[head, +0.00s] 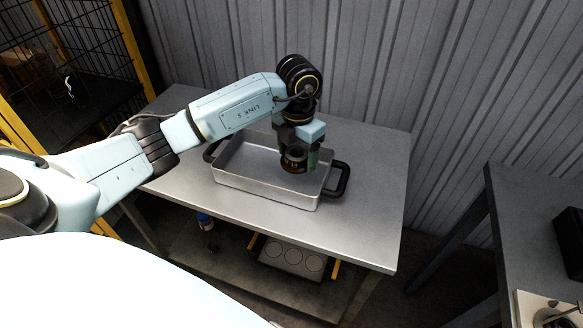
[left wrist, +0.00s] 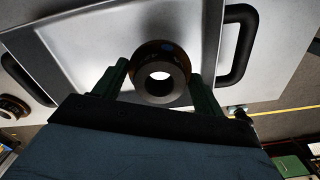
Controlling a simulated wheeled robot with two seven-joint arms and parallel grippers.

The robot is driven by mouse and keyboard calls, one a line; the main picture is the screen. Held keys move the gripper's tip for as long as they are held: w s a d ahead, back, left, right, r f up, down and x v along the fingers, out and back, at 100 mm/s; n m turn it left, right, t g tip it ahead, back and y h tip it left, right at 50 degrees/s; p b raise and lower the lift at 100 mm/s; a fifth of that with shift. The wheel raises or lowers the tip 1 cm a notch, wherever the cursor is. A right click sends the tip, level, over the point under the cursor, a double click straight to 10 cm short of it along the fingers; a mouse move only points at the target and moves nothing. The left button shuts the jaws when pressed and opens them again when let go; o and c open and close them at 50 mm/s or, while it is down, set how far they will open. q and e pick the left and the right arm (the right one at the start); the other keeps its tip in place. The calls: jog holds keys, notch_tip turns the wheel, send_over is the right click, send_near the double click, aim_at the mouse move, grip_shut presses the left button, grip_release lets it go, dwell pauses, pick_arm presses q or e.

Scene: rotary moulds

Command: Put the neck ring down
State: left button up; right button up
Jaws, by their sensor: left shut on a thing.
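The neck ring (head: 292,163) is a dark, round piece with a central hole; the left wrist view shows it from above (left wrist: 162,77). My left gripper (head: 298,157) is shut on it, with a green finger on each side. The gripper points down over the right part of a shallow silver metal tray (head: 262,188). I cannot tell whether the ring touches the tray floor. My right gripper is in neither view.
The tray has black handles (head: 338,179) and stands on a grey table (head: 378,170). The tray's left part is clear. A corrugated wall (head: 370,60) stands behind. Another table (head: 530,215) is at the right. A lower shelf holds a grey piece with round recesses (head: 292,258).

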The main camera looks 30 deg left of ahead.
aim_at(297, 179)
pick_arm(q)
jog(key=shift+f, duration=2.7)
jog(key=shift+f, duration=0.1)
jog(key=o, duration=1.2)
jog(key=shift+c, duration=0.2)
notch_tip(297, 179, up, 12)
jog(key=shift+r, duration=0.1)
jog(key=shift+d, duration=0.1)
